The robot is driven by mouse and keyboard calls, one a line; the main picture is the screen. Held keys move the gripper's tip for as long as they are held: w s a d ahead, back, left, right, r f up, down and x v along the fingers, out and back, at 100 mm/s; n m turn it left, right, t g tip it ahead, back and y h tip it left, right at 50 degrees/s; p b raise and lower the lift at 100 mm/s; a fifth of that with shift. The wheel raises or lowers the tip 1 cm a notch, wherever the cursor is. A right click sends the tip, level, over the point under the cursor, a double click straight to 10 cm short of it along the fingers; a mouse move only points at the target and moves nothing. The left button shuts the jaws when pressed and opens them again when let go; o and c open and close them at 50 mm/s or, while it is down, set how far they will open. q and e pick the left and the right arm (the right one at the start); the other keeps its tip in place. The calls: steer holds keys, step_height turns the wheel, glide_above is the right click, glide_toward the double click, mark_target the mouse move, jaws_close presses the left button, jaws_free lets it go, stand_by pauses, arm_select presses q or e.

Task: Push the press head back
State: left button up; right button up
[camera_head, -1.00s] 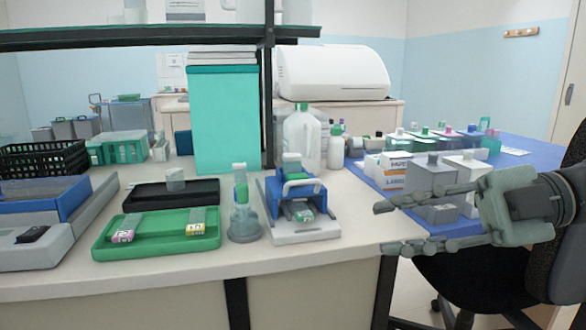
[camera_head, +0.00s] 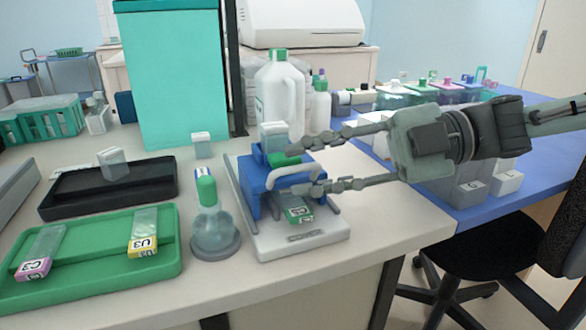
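The press is a blue frame (camera_head: 256,181) on a white base (camera_head: 318,243), with a pale curved handle (camera_head: 293,178) across its front. A slide with a green label (camera_head: 298,214) lies on the base in front of the blue part. A clear block with a green part (camera_head: 274,138) shows on top of the press. My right gripper (camera_head: 297,166) comes in from the right with its two fingers spread apart. Its fingertips are at the press, one near the top green part and one near the handle; I cannot tell whether they touch. My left gripper is not in view.
A glass bottle with a green cap (camera_head: 214,236) stands just left of the press. A green tray (camera_head: 95,277) with two labelled slides and a black tray (camera_head: 70,207) lie further left. A white jug (camera_head: 279,100) stands behind. A chair (camera_head: 480,245) is at the right.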

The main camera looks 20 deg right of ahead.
mark_target(283, 174)
steer(key=shift+x, duration=0.85)
steer(key=shift+w+a, duration=0.15)
steer(key=shift+a, duration=0.15)
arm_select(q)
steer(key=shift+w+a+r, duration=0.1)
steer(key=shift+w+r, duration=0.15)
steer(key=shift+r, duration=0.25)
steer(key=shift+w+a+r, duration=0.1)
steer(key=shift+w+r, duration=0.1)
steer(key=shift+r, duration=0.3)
arm_select(e)
steer(key=shift+c, duration=0.3)
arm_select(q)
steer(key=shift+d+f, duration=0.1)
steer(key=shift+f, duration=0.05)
arm_select(e)
jaws_close()
